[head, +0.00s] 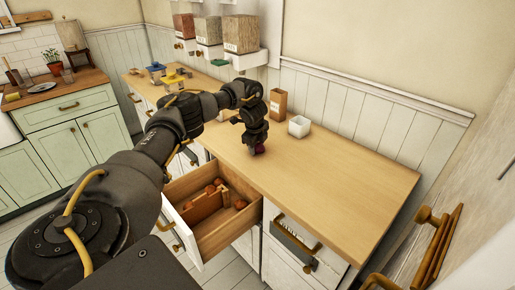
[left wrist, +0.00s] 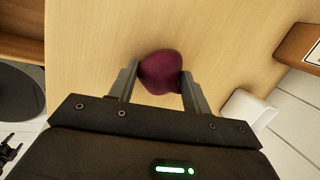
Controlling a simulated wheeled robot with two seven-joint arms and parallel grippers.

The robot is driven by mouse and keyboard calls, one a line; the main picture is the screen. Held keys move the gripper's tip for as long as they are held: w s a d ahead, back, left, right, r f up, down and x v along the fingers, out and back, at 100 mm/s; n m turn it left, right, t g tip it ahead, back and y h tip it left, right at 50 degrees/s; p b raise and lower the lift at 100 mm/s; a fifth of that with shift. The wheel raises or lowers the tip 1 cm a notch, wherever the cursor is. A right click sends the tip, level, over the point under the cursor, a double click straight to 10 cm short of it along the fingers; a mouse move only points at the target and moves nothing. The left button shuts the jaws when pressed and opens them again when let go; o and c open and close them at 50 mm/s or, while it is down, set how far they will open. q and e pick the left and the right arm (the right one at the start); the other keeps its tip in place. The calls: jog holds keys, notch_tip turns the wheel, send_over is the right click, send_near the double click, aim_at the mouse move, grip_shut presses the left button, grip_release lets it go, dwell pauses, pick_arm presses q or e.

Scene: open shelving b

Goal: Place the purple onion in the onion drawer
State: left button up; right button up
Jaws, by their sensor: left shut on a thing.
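The purple onion (left wrist: 160,72) is round and dark purple. In the left wrist view it sits between the two fingers of my left gripper (left wrist: 158,85), which is shut on it. In the head view the onion (head: 260,149) shows only as a small dark purple spot below my left gripper (head: 256,143), over the wooden counter. I cannot tell whether it touches the counter. An open wooden drawer (head: 232,229) stands out below the counter front, left of the gripper's line. It holds several reddish-brown round things and a wooden divider. My right gripper is not seen.
A white square cup (head: 299,126) and a brown open box (head: 278,104) stand on the counter behind the gripper. Yellow and blue containers (head: 172,79) are at the counter's far end. Dispensers (head: 240,36) hang on the wall. The counter's right part (head: 350,175) is clear.

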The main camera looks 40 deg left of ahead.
aim_at(256, 149)
pick_arm(q)
jog(key=shift+r, duration=0.1)
jog(key=shift+r+b, duration=0.4)
jog(key=shift+r, duration=0.1)
jog(key=b+v, duration=0.1)
jog(key=v, duration=0.3)
jog(key=shift+s+d, duration=0.1)
jog(key=s+d+r+p, duration=0.1)
jog(key=s+d+r, duration=0.1)
jog(key=s, duration=0.1)
jog(key=s+d+r+p, duration=0.2)
jog(key=s+r, duration=0.1)
jog(key=s, duration=0.1)
jog(key=s+d+r+p, duration=0.1)
jog(key=s+d+r, duration=0.1)
jog(key=s+r, duration=0.1)
jog(key=shift+s+d+p, duration=0.25)
jog(key=shift+s+p, duration=0.1)
